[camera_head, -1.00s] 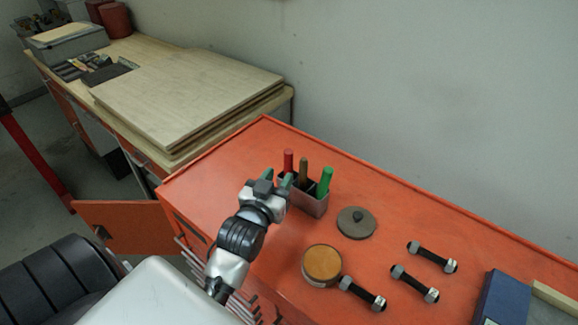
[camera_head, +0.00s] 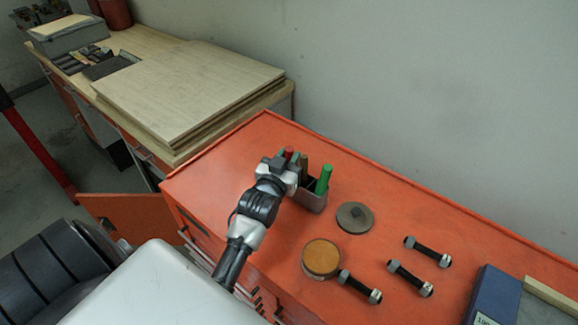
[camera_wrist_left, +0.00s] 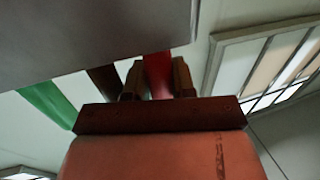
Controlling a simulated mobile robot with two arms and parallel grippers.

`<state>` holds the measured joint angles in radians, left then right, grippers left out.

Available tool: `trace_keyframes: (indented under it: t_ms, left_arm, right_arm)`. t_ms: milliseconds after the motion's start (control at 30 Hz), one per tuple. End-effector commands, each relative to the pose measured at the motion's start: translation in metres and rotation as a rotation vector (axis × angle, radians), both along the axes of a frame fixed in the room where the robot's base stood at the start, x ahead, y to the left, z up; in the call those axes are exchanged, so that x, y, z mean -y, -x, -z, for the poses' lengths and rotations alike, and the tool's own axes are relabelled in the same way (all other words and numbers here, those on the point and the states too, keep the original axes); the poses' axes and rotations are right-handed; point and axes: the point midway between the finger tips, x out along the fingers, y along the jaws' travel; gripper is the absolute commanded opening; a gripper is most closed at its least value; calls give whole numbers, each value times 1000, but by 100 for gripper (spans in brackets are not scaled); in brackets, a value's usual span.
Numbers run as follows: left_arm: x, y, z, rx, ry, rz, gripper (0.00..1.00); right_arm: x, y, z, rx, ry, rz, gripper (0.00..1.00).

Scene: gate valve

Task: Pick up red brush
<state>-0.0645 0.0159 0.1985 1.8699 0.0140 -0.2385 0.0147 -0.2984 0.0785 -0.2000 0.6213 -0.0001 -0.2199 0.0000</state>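The red brush (camera_head: 288,151) stands upright at the left end of a small grey holder (camera_head: 313,200), with only the top of its red handle showing in the head view. My left gripper (camera_head: 289,160) is at this handle. In the left wrist view, the red handle (camera_wrist_left: 157,72) lies between the two fingers of my left gripper (camera_wrist_left: 158,80), which sit close against it on both sides. The lower part of the brush is hidden by the holder. My right gripper is not in view.
A brown-handled brush (camera_head: 304,165) and a green-handled brush (camera_head: 323,180) stand beside the red one. A grey disc (camera_head: 354,218), a round tin (camera_head: 321,258), several bolts (camera_head: 427,251) and a blue box (camera_head: 492,297) lie right on the orange cabinet top (camera_head: 225,165).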

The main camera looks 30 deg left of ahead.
Motion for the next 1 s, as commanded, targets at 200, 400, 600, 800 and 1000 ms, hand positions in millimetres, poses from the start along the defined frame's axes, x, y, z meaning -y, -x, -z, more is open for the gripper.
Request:
trace_keyframes:
  t_ms: [200,400,600,800,1000]
  left_arm:
    - [0,0,0,0,0,0,0]
    - [0,0,-2,1,0,0,0]
    - [0,0,-30,7,-2,0,0]
    - [0,0,-72,7,-2,0,0]
    - [0,0,-96,3,-1,0,0]
  right_arm:
    - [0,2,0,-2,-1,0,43]
    - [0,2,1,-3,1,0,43]
    - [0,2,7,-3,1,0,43]
    - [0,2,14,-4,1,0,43]
    - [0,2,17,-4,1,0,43]
